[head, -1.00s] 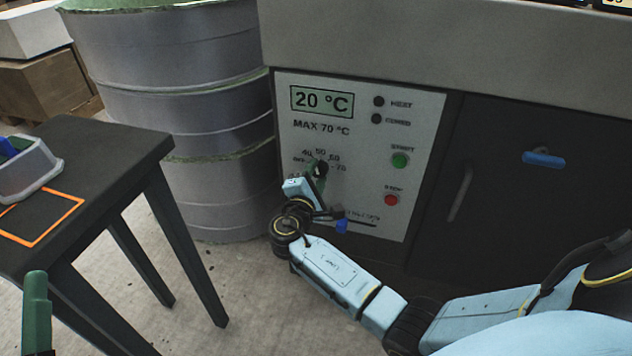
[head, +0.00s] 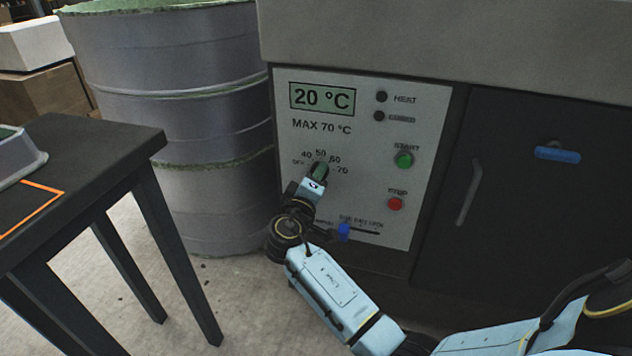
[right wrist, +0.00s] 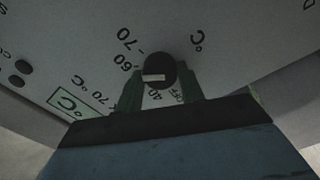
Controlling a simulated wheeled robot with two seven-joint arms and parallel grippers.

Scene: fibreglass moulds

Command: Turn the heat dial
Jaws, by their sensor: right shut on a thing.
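The heat dial is a round black knob (right wrist: 160,70) with a white mark, seen in the right wrist view. It sits on the pale control panel (head: 360,125), inside a scale of OFF, 40, 50, 60 and 70. My right gripper (head: 320,172) is shut on the dial, with one green finger on each side in the right wrist view (right wrist: 162,84). In the head view the fingers mostly hide the knob, and I cannot tell its exact setting. The display (head: 322,97) reads 20 °C. My left gripper is out of view.
A green start button (head: 404,160) and a red stop button (head: 396,204) are right of the dial. A blue slider knob (head: 344,230) is below it. A ribbed grey drum (head: 180,110) stands left of the panel, and a dark table (head: 95,150) is nearer left.

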